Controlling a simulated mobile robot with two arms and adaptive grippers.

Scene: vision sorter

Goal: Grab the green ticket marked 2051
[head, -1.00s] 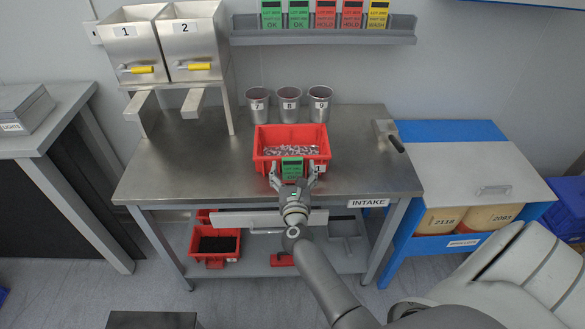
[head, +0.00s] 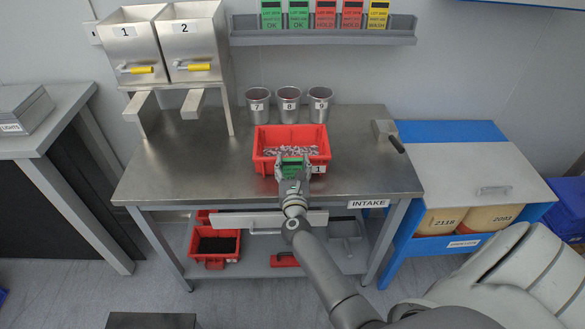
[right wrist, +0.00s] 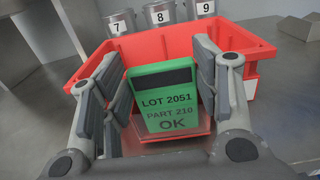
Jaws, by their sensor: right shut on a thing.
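The green ticket (right wrist: 165,105) faces me in the right wrist view and reads LOT 2051, PART 210, OK. It stands at the front of a red bin (head: 264,162) marked 1, on the steel table. My right gripper (head: 293,160) is shut on the ticket, one finger at each side edge. In the head view the ticket (head: 291,167) is partly covered by the gripper. In the right wrist view the red bin (right wrist: 257,43) is behind the ticket. My left gripper is not in view.
Steel cups 7 (head: 257,103), 8 (head: 288,103) and 9 (head: 319,103) stand behind the bin. A scoop (head: 388,133) lies to the right. A wall shelf (head: 325,37) holds several other tickets. Two hoppers stand at the back left. The table's left front is clear.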

